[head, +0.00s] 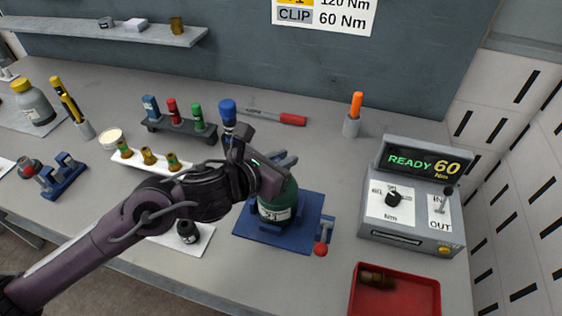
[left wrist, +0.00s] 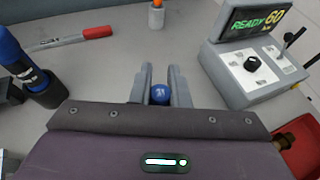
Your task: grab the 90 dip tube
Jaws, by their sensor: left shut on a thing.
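My left gripper (head: 284,160) is above the green cylinder (head: 288,205), over the blue clamp base (head: 310,210). In the left wrist view, its grey fingers (left wrist: 160,92) are closed around a small round blue piece (left wrist: 160,94); a faint mark on it is too small to read. The rest of that piece is hidden by the gripper. Blue (head: 151,107), red (head: 171,111) and green (head: 197,117) tubes stand in a dark rack (head: 180,129); I cannot read their labels. My right gripper is not in view.
A blue-topped tool (head: 228,112) stands just behind my left arm. The torque box (head: 412,210) reads READY 60. A red tray (head: 410,290) holds a brass piece. A white tray (head: 150,163) holds brass valves.

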